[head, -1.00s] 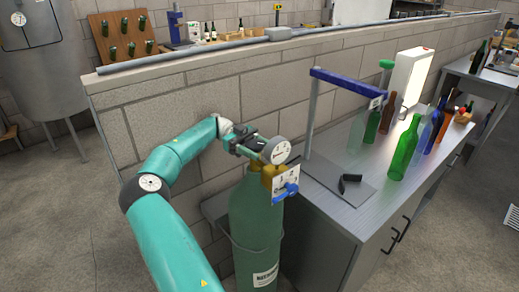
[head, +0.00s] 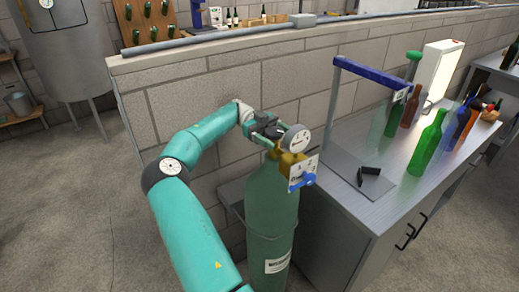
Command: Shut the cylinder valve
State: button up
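The green gas cylinder (head: 270,215) stands upright between the block wall and the bench, with a label low on its side. At its top are a brass valve body (head: 290,162), a round white-faced gauge (head: 296,139) and a small marked plate with a blue knob (head: 306,180). My gripper (head: 277,134) reaches in from the left at the cylinder's top, just behind and left of the gauge. Its fingers are partly hidden by the gauge and small in view. I cannot tell whether they touch the valve or hold anything.
The bench (head: 345,205) at right carries a blue-armed stand (head: 370,75), small black pieces (head: 369,174), several bottles and a lit panel (head: 437,70). The block wall (head: 200,110) runs close behind my arm. Open floor lies at left.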

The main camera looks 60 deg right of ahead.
jog(key=shift+n+h, duration=0.3)
jog(key=shift+h, duration=0.1)
